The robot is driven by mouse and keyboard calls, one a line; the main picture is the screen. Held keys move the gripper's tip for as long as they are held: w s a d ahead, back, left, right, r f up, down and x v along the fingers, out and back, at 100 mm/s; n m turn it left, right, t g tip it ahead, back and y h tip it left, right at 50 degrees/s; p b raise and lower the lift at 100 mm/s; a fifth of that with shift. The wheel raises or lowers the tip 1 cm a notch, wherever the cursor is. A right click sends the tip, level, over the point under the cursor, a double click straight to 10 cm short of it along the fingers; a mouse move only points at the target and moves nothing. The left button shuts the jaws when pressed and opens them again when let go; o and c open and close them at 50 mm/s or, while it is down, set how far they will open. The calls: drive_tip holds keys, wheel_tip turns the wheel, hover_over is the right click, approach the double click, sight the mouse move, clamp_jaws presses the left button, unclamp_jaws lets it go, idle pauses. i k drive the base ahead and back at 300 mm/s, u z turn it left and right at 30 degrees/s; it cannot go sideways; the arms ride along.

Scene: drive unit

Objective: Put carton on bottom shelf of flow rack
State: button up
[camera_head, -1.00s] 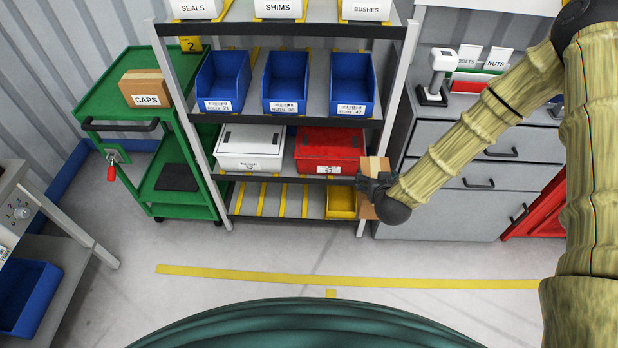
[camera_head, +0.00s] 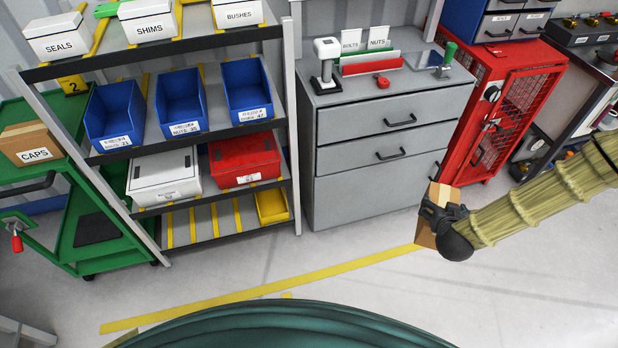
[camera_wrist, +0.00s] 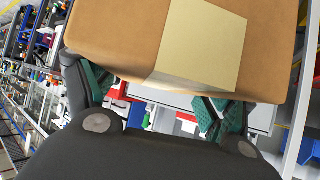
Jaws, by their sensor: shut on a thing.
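My gripper (camera_head: 442,213) is shut on a brown carton (camera_head: 427,240) with a paler tape strip, out over the floor at the right, in front of the grey drawer cabinet. In the wrist view the carton (camera_wrist: 180,40) fills the top middle, between the fingers. The flow rack (camera_head: 153,143) stands at the left. Its bottom shelf (camera_head: 207,222) has yellow lane strips and a yellow bin (camera_head: 271,206) at its right end; the lanes left of the bin look empty. My gripper and the carton are well to the right of the rack.
A green cart (camera_head: 98,200) with a CAPS box (camera_head: 30,145) stands left of the rack. The grey drawer cabinet (camera_head: 385,180) and a red mesh cabinet (camera_head: 505,95) stand right of it. Floor in front is clear, crossed by a yellow line (camera_head: 260,290).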

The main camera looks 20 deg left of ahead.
sight(230, 211)
drive_tip(key=z, duration=1.35)
drive_tip(key=k, duration=1.7)
drive_tip(key=u, duration=2.45)
drive_tip(key=i, duration=0.5)
drive_tip(key=u, duration=0.05)
